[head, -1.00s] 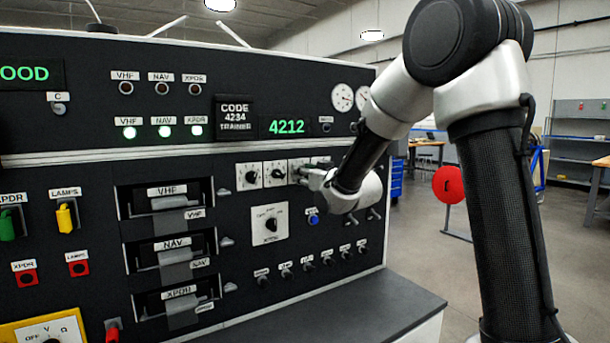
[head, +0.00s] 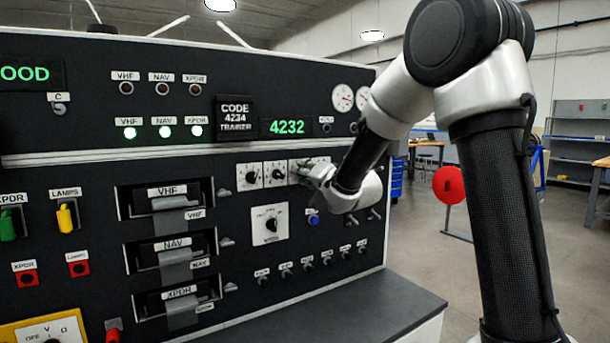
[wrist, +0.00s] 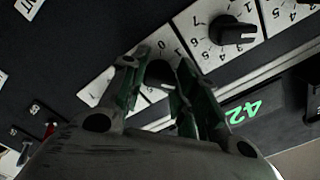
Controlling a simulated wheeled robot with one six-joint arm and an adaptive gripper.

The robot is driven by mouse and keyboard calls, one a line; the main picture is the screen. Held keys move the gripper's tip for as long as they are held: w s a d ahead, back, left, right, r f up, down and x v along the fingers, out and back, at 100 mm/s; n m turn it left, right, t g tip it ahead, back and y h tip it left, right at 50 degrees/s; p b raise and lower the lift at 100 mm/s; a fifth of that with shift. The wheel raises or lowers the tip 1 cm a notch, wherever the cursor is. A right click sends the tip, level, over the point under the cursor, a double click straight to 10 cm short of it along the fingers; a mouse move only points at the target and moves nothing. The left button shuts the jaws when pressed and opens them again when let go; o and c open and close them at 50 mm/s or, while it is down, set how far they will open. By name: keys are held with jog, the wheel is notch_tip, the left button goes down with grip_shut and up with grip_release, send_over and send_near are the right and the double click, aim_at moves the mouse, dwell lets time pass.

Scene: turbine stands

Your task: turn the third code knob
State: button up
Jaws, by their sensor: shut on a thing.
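My gripper (head: 308,171) is at the third code knob in the row on the black panel and covers most of it in the head view. In the wrist view the two fingers of my gripper (wrist: 157,82) are closed around the dark third code knob (wrist: 160,72), one on each side. The first knob (head: 250,177) and second knob (head: 277,174) show on white dials to its left. The fourth dial is mostly hidden behind my gripper. The green code display (head: 287,127) reads 4232. The placard (head: 236,115) beside it reads CODE 4234 TRAINER.
Below the code dials is a larger selector knob (head: 270,225) and a blue button (head: 313,219). A row of small knobs lies lower down. A dark ledge (head: 370,310) juts out under the panel. Floor to the right is open, with a red disc stand (head: 449,185).

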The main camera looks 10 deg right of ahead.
jog(key=shift+m, duration=1.6)
jog(key=o, duration=1)
jog(key=shift+s, duration=0.1)
jog(key=v, duration=1.1)
jog(key=shift+s+d, duration=0.2)
jog(key=shift+s, duration=0.15)
